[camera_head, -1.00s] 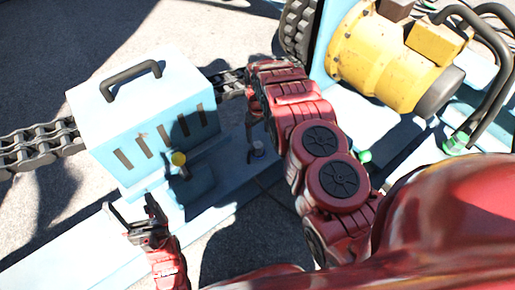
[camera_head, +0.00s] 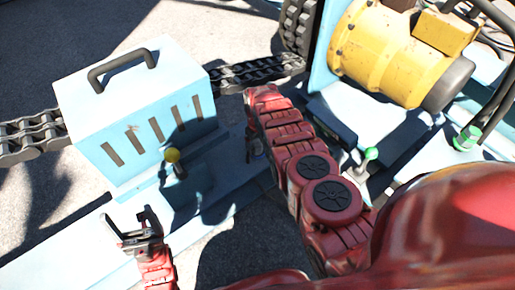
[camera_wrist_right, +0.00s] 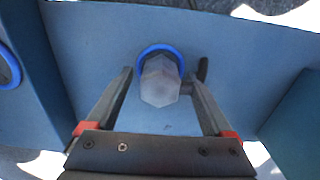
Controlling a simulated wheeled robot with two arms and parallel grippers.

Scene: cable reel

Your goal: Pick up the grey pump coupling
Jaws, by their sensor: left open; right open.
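The grey pump coupling (camera_wrist_right: 161,84) shows in the right wrist view as a grey hexagonal piece with a blue ring behind it and a small side stub to its right. It stands on a light blue surface. My right gripper (camera_wrist_right: 161,76) is open, with one finger on each side of the coupling and a visible gap on both sides. In the head view my right arm hides most of that gripper, and I cannot make out the coupling there. My left gripper (camera_head: 127,220) is open and empty, in front of the light blue box.
A light blue slotted box (camera_head: 140,110) with a dark handle stands left, a yellow-knobbed lever (camera_head: 175,161) before it. A heavy chain (camera_head: 255,72) runs behind. A yellow motor (camera_head: 385,52) and a green-tipped lever (camera_head: 369,156) are right. Another blue ring (camera_wrist_right: 8,68) shows at the wrist view's left edge.

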